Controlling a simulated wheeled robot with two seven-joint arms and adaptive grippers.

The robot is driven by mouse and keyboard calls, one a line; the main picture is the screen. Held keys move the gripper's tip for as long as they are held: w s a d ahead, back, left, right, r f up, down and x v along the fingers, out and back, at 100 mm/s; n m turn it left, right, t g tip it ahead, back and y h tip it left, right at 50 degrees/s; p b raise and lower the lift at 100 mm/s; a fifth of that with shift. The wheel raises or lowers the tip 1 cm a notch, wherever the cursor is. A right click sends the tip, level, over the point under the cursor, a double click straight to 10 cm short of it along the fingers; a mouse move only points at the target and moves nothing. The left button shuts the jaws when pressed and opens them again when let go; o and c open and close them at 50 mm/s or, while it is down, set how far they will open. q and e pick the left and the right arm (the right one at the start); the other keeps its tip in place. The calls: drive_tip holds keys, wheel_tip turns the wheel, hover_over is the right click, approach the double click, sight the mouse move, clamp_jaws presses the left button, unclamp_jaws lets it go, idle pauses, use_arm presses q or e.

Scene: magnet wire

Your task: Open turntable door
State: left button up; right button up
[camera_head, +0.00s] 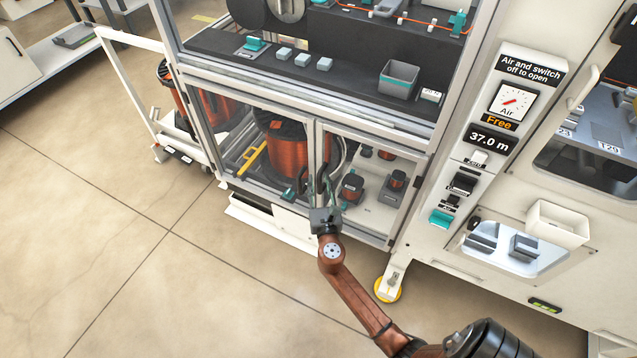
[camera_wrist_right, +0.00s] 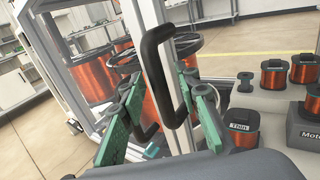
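The glazed turntable door (camera_head: 225,177) is the left door of the lower cabinet and looks shut. A large copper wire spool (camera_head: 288,150) stands behind its glass. Two black bar handles stand close together where the doors meet. My right gripper (camera_head: 318,196) is at these handles. In the right wrist view, its green fingers (camera_wrist_right: 163,95) are apart. A black handle (camera_wrist_right: 166,80) passes through the gap between them, with no clear grip on it. Part of the other handle is hidden behind the left finger. My left gripper is out of view.
The right cabinet door (camera_head: 375,205) is beside it, with small spools (camera_head: 352,186) behind its glass. A control panel (camera_head: 490,140) stands to the right. A white-framed cart (camera_head: 130,80) is at the left. The floor in front is clear.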

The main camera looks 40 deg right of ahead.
clamp_jaws()
idle(0.3)
idle(0.4)
